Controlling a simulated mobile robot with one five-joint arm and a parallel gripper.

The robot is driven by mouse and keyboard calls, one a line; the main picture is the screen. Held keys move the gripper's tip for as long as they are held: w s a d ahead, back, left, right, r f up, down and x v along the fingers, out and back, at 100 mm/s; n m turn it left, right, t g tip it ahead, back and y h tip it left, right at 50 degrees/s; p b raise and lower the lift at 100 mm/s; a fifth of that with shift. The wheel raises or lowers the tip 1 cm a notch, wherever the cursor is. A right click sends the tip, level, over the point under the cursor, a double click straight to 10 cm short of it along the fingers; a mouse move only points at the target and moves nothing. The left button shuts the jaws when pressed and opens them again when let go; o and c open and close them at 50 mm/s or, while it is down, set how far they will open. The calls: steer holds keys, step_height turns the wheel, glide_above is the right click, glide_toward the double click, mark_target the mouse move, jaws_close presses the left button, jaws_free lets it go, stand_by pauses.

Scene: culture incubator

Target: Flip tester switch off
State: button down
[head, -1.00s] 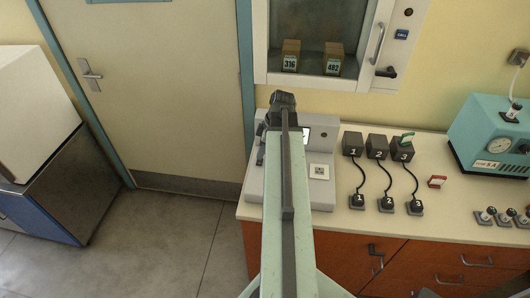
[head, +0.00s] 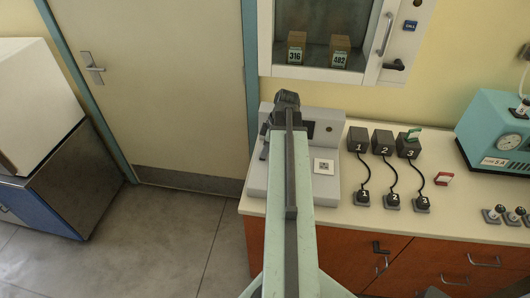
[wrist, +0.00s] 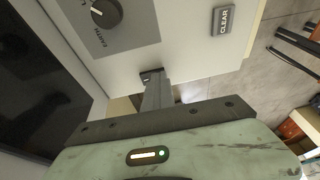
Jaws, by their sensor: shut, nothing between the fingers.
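The tester (head: 257,178) is a grey device at the left end of the counter, partly hidden behind my arm. Its screen (head: 310,130) is dark; the screen also shows dark in the wrist view (wrist: 40,85). In the wrist view, the tester's light panel (wrist: 185,50) carries a round black knob (wrist: 106,13) marked EARTH and a grey CLEAR button (wrist: 224,20). My gripper (head: 287,98) is over the tester's back part. In the wrist view my gripper (wrist: 152,76) is shut and empty, its tip at the panel's edge. I cannot make out the switch; the gripper may cover it.
A teal machine (head: 490,125) is at far right. A glass-fronted cabinet (head: 335,73) hangs above.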

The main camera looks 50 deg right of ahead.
steer(key=shift+w+d, duration=0.4)
steer(key=shift+d, duration=0.2)
steer(key=shift+r, duration=0.15)
steer(key=r+p, duration=0.4)
steer(key=p, duration=0.1)
steer(key=shift+w+d+r, duration=0.15)
steer(key=shift+w+r, duration=0.05)
steer(key=shift+r, duration=0.15)
steer(key=p+v, duration=0.8)
steer(key=v, duration=0.1)
steer(key=shift+s+p, duration=0.2)
steer(key=shift+p, duration=0.15)
steer(key=shift+d, duration=0.15)
